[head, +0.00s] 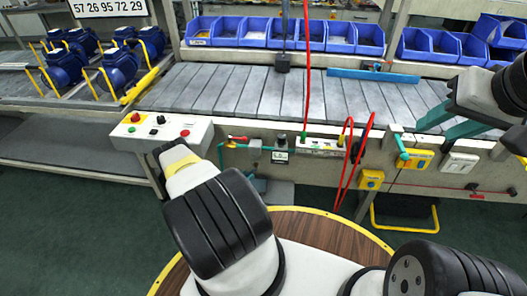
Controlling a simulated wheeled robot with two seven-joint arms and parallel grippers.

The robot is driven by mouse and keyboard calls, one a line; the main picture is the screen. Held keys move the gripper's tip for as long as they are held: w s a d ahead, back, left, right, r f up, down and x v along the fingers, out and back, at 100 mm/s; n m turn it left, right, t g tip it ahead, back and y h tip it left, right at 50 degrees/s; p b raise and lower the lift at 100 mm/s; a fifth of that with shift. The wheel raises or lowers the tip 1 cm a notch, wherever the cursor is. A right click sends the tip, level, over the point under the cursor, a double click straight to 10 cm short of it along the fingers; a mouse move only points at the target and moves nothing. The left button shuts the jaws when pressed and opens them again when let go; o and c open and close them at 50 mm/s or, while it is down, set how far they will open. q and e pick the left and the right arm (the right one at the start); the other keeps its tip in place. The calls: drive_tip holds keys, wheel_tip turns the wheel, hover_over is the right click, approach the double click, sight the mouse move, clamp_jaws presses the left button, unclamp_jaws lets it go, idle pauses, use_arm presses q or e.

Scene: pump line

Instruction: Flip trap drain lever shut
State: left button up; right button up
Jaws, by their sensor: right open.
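A small red lever (237,139) sits on teal pipework (229,146) on the bench's front face, left of a small grey fitting (255,147). It looks about level; no label is readable, so I cannot tell for sure that it is the trap drain lever. A teal handle (402,146) stands further right, beside a yellow box (416,159). My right gripper (443,124) comes in from the right, its teal fingers apart and empty, in front of the bench's edge, right of the teal handle. My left gripper (163,153) is mostly hidden by its own wrist, near the control box.
A white control box (161,134) with buttons is at the left. Red cables (357,150) hang in front of the bench. A yellow-edged wooden round surface (318,230) is below.

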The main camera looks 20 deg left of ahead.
use_arm(q)
drive_tip(key=shift+x, duration=1.9)
clamp_jaws()
drive_tip(key=shift+w+a+m+g+h, duration=0.1)
drive_tip(key=shift+a+m+g+h, duration=0.1)
drive_tip(key=shift+m+g+h, duration=0.6)
drive_tip(key=shift+w+a+m+g+h, duration=0.15)
drive_tip(key=shift+m+h, duration=0.45)
drive_tip(key=shift+h, duration=0.6)
unclamp_jaws()
drive_tip(key=shift+s, duration=0.1)
